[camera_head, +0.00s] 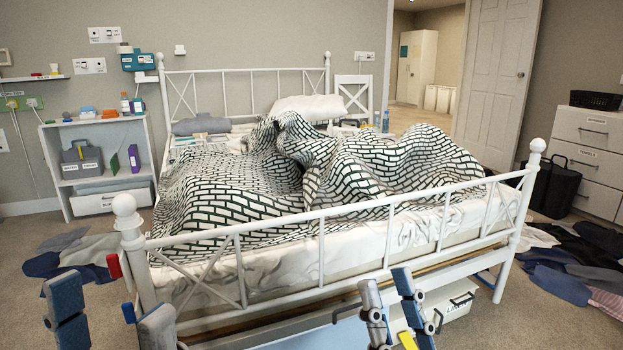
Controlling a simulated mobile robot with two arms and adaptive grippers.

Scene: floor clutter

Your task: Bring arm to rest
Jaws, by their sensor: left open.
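My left gripper (112,312) is low at the left, in front of the bed's near left post. Its two blue-grey fingers stand wide apart with nothing held between them. My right gripper (389,285) is low, right of centre, in front of the bed's foot rail. Its two fingers point up with a gap between them, and I see nothing held there. The lower parts of both grippers are cut off by the bottom edge.
A white metal bed (323,250) with a rumpled patterned blanket (225,195) fills the middle. Clothes lie on the floor at left (90,250) and right (560,280). A shelf (57,172) stands at left, drawers (590,133) at right. A white bin (455,303) is under the bed.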

